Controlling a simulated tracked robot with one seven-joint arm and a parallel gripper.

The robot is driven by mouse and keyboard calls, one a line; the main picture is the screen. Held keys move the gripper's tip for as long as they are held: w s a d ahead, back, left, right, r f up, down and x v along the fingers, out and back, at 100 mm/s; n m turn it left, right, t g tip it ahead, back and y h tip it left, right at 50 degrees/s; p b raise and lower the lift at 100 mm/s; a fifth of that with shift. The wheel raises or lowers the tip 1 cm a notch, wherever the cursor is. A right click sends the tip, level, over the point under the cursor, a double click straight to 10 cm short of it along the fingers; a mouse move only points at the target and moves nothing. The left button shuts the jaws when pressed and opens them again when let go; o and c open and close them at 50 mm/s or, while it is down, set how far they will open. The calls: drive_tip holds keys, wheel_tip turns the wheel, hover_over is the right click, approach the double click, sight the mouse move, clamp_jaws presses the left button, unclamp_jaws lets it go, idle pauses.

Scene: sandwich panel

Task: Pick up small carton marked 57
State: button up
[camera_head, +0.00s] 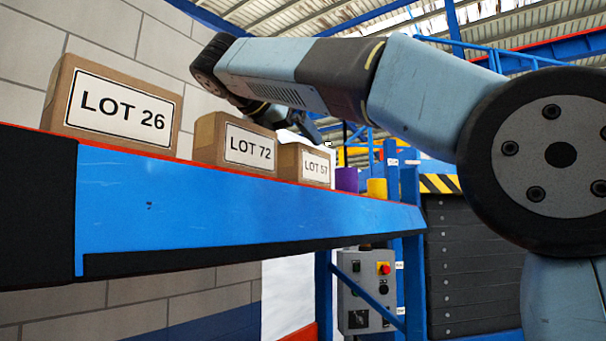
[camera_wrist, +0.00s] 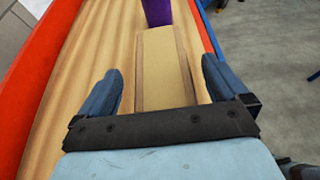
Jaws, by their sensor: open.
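The small carton marked LOT 57 (camera_head: 304,166) stands on the blue shelf (camera_head: 230,197), at the right end of a row of cartons. In the wrist view a brown carton top (camera_wrist: 164,68) lies between my fingers, with a purple object beyond it; its label is not visible there, but its place fits the LOT 57 carton. My gripper (camera_wrist: 160,66) is open, one finger on each side of the carton in the picture, with gaps showing on both sides. In the head view my gripper (camera_head: 308,130) is just above the carton, partly hidden by my arm.
The LOT 72 carton (camera_head: 236,142) stands close left of it, and the larger LOT 26 carton (camera_head: 122,106) farther left. A purple container (camera_head: 346,179) and a yellow one (camera_head: 377,188) stand to the right. The red shelf rim (camera_wrist: 28,75) borders the wooden surface.

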drive_tip(key=shift+x, duration=2)
drive_tip(key=c, duration=1.5)
drive_tip(key=shift+c, duration=0.4)
drive_tip(key=shift+r, duration=0.15)
